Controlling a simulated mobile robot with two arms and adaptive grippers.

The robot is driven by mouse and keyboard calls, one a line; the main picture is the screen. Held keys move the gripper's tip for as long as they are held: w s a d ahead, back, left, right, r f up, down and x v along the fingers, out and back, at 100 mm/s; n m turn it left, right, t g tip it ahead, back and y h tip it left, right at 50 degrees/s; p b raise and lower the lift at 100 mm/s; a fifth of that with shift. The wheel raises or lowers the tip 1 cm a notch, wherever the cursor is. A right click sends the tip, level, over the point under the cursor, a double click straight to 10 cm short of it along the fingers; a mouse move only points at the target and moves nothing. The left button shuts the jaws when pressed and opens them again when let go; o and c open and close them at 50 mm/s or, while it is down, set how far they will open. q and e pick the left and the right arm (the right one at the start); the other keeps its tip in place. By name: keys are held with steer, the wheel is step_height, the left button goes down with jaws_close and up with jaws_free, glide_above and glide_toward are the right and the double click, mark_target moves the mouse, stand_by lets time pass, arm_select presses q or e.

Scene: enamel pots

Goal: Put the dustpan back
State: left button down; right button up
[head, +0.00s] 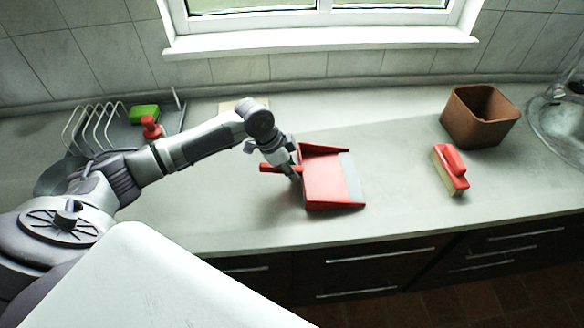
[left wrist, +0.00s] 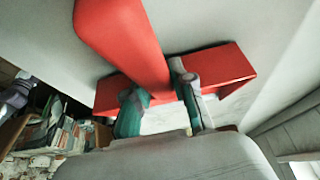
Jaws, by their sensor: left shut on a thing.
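The red dustpan (head: 328,180) with a grey front lip is over the middle of the counter, its lip toward the right and its handle toward the left. My left gripper (head: 293,172) is shut on the dustpan near where the handle meets the pan. In the left wrist view the fingers of the left gripper (left wrist: 157,80) stand on either side of the red dustpan handle (left wrist: 125,40). I cannot tell whether the pan touches the counter. My right gripper is not in view.
A red brush (head: 450,168) with pale bristles lies to the right. Behind it stands a brown square bin (head: 480,118), beside a metal sink (head: 560,120). A wire dish rack (head: 95,125), green sponge (head: 144,113) and red-topped bottle (head: 152,128) are at left. The counter (head: 400,180) between dustpan and brush is clear.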

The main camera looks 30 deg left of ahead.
arm_select(q)
steer(key=shift+f, duration=0.3)
steer(key=c, duration=1)
jaws_free()
steer(key=shift+f, duration=0.1)
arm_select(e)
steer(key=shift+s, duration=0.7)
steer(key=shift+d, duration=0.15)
arm_select(q)
steer(key=shift+a+r, duration=0.15)
steer(key=shift+r, duration=0.2)
steer(key=b+v, duration=0.1)
steer(key=v, duration=1)
steer(key=shift+s+r+b, duration=0.15)
steer(key=shift+r+b, duration=0.05)
steer(key=shift+b, duration=0.15)
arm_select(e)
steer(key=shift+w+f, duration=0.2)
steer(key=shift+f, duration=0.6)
arm_select(q)
steer(key=shift+f, duration=0.1)
